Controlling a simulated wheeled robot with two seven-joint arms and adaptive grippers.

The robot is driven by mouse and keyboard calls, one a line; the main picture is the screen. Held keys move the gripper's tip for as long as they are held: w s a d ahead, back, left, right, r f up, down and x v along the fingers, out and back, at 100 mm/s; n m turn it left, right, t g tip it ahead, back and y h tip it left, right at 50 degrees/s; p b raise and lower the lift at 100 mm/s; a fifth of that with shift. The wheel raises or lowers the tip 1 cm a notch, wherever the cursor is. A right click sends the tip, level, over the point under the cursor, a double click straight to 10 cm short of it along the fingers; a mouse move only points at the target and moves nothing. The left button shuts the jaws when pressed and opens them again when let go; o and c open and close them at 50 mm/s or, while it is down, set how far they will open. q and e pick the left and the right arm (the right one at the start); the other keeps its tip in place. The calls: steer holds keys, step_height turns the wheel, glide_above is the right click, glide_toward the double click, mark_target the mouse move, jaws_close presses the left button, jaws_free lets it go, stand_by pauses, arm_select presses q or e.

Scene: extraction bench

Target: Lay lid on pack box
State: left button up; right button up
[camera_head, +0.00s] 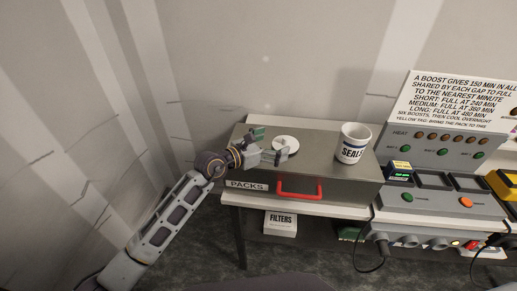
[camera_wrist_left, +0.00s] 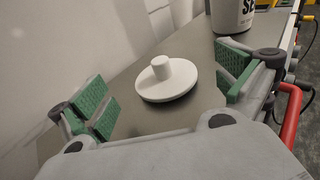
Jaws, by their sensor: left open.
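The lid (camera_head: 286,142) is a white round disc with a knob on top. It rests flat, knob up, on the top of the grey pack box (camera_head: 318,164), left of its middle. The box has a PACKS label and a red handle (camera_head: 299,194) on its front. My left gripper (camera_head: 269,145) is open and empty, low over the box top at the lid's left. In the left wrist view the lid (camera_wrist_left: 167,79) is ahead between the two green-padded fingers (camera_wrist_left: 166,91), apart from both. Whether an opening lies under the lid is hidden. My right gripper is not in view.
A white SEALS mug (camera_head: 353,144) stands on the box top to the right. A control panel (camera_head: 440,199) with buttons is right of the box. A FILTERS carton (camera_head: 281,223) sits on the shelf below. A wall rises behind the box.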

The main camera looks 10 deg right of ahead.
arm_select(q)
steer(key=v, duration=0.3)
steer(key=shift+s+a, duration=0.2)
steer(key=shift+a, duration=0.15)
steer(key=shift+s+a+r, duration=0.1)
steer(key=shift+s+a, duration=0.2)
steer(key=shift+a, duration=0.3)
steer(key=shift+s+a+r+b, duration=0.1)
steer(key=shift+s+a+b, duration=0.1)
steer(key=shift+a+b, duration=0.15)
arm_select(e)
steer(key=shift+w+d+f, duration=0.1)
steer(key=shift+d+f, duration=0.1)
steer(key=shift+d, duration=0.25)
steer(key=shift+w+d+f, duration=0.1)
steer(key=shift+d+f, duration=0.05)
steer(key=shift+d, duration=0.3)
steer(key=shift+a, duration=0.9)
